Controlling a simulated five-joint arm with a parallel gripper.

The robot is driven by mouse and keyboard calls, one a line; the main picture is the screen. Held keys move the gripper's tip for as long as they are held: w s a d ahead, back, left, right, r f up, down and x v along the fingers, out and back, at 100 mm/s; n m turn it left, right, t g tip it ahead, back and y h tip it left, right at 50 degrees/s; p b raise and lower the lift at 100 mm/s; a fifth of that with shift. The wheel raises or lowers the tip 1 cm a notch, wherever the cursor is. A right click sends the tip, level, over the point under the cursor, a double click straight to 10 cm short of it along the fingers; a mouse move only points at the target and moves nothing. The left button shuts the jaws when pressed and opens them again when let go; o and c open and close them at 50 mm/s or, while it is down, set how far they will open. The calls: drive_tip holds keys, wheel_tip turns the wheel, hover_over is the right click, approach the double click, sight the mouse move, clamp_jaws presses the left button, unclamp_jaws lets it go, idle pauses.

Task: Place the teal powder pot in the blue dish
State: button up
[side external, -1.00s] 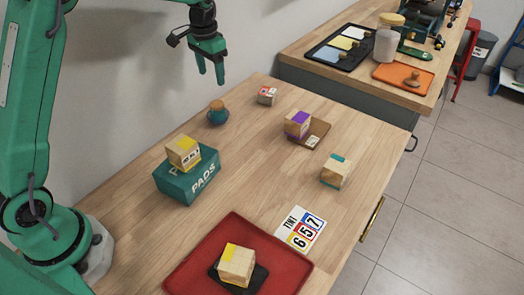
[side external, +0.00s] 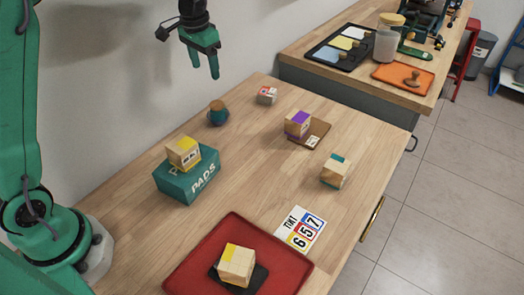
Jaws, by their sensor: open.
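The teal powder pot (side external: 217,115) is a small round pot with a brown cork-like lid. It stands upright on the wooden table, near the wall. My gripper (side external: 205,70) hangs above and a little left of the pot in the picture, fingers pointing down, apart and empty. It does not touch the pot. A light blue square (side external: 327,55) lies in a black tray on the far bench, beside a yellow and a white one. I cannot tell whether it is the blue dish; no other blue dish shows clearly.
A teal PADS box (side external: 187,180) carries a yellow-marked block. A red tray (side external: 190,265) holds another block. Blocks with purple (side external: 298,123) and teal (side external: 335,170) marks, a small red-white box (side external: 266,95) and a number card (side external: 301,229) lie around. The table's middle is clear.

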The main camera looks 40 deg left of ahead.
drive_tip(key=s+d+r+t, duration=0.1)
drive_tip(key=s+r, duration=0.1)
drive_tip(key=s, duration=0.7)
drive_tip(key=s+d+r+n+t, duration=0.1)
drive_tip(key=s+d+r+t, duration=0.1)
drive_tip(key=s, duration=0.7)
drive_tip(key=s+d+r+t, duration=0.1)
drive_tip(key=s+r, duration=0.1)
drive_tip(key=s, duration=0.8)
drive_tip(key=shift+d+n+t, duration=0.3)
drive_tip(key=shift+d, duration=0.05)
